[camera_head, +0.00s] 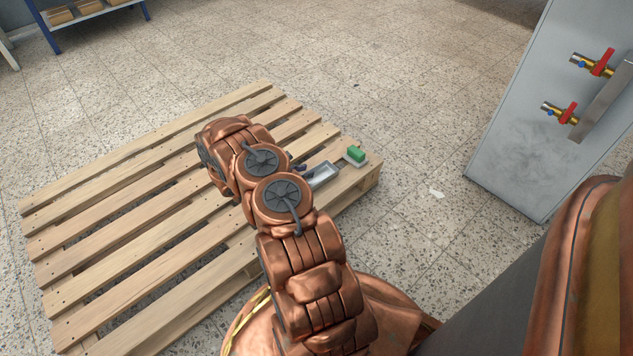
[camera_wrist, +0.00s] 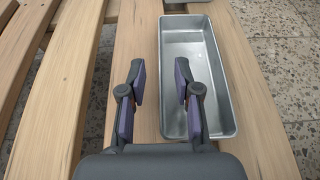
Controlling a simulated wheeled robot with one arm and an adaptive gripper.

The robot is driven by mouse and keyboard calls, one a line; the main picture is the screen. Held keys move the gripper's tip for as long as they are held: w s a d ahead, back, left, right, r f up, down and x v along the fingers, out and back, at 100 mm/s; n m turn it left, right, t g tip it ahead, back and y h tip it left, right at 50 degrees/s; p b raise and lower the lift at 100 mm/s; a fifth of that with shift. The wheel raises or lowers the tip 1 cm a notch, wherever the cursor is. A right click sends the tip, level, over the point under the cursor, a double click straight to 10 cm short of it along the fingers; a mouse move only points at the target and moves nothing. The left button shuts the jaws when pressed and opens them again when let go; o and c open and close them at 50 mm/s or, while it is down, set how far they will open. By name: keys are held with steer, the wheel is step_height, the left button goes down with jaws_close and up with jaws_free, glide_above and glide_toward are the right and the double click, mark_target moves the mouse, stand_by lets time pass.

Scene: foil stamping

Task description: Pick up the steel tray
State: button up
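The steel tray (camera_wrist: 226,100) is a long, shallow, empty metal box lying on the wooden pallet's slats. It fills the right of the middle in the wrist view and shows in the head view (camera_head: 325,175) just right of my arm. My gripper (camera_wrist: 158,68) is open, with nothing between its fingers. Its right finger overlaps the tray's left wall in the wrist view, and its left finger is over bare wood. I cannot tell the height gap or whether they touch. In the head view my arm hides most of the gripper.
The wooden pallet (camera_head: 110,190) lies on a speckled tile floor. A grey cabinet (camera_head: 520,130) with red-handled valves stands at right. A blue-framed shelf (camera_head: 95,22) is at the far left.

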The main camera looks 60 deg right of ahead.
mark_target(316, 177)
steer(key=shift+b+x, duration=0.35)
steer(key=shift+x, duration=1.05)
steer(key=shift+a, duration=0.1)
jaws_close()
